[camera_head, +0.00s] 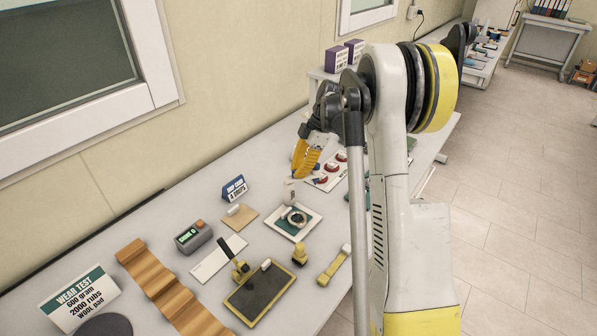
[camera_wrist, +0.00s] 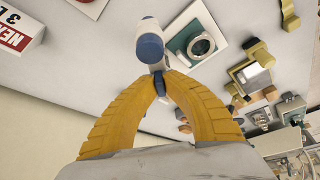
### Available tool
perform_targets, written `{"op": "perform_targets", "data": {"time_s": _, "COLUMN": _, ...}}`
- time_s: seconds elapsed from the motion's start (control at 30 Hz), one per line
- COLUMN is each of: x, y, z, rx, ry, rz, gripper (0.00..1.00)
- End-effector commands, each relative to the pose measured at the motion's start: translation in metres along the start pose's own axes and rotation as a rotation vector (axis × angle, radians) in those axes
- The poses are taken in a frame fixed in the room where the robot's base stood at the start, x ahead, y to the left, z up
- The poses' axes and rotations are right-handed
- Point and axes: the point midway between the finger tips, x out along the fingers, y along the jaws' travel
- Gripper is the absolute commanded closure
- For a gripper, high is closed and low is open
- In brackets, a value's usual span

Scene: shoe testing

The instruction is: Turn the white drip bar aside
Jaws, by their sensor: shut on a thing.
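The white drip bar (camera_wrist: 149,28) shows in the wrist view as a short white piece with blue parts. In the head view it looks like a small white upright shape (camera_head: 289,193) by the ringed tray. My gripper (camera_wrist: 159,84) has yellow ribbed fingers, closed at their tips on its blue part. In the head view my gripper (camera_head: 298,174) reaches down just above the white shape. The white tray with a green pad and a ring (camera_head: 312,222) lies beside it; it also shows in the wrist view (camera_wrist: 181,61). The bar's lower end is unclear.
A blue sign (camera_head: 234,188), a card with red round pieces (camera_head: 321,182) and a grey device (camera_head: 193,237) stand close by. A dark framed pad (camera_head: 260,293), small yellow pieces (camera_head: 300,253) and a wavy wooden strip (camera_head: 165,285) lie nearer. The wall is behind.

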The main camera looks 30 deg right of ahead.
Motion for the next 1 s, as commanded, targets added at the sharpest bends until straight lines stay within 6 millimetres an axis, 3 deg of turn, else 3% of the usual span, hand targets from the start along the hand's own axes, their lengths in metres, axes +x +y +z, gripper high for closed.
{"op": "perform_targets", "data": {"time_s": 0.43, "x": 0.001, "y": 0.0, "z": 0.0, "rx": -0.012, "ry": 0.0, "rz": -0.005, "gripper": 1.0}}
{"op": "perform_targets", "data": {"time_s": 0.53, "x": 0.001, "y": 0.0, "z": 0.0, "rx": -0.012, "ry": 0.0, "rz": -0.005, "gripper": 0.68}}
{"op": "perform_targets", "data": {"time_s": 0.87, "x": -0.002, "y": 0.0, "z": 0.0, "rx": -0.01, "ry": 0.0, "rz": -0.004, "gripper": 0.68}}
{"op": "perform_targets", "data": {"time_s": 1.0, "x": -0.017, "y": 0.0, "z": 0.0, "rx": -0.009, "ry": 0.0, "rz": -0.004, "gripper": 0.68}}
